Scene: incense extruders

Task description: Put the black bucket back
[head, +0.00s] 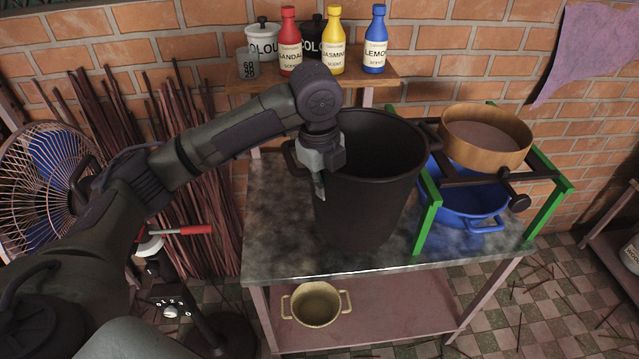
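The black bucket (365,205) stands upright at the left part of the grey metal table top (275,235), or just over it; I cannot tell whether its base touches. My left gripper (319,185) is at the bucket's left front, close against its rim and side wall. Its fingers point down and one finger shows outside the wall. Whether the fingers are closed on the rim is hidden by the gripper body. The bucket looks empty in its visible upper part. My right gripper is not in view.
A green stand (430,215) holds a wooden sieve (487,135) above a blue basin (465,195), close right of the bucket. Scent bottles (334,40) stand on a shelf behind. A beige pot (316,303) sits on the lower shelf. A fan (40,170) stands left.

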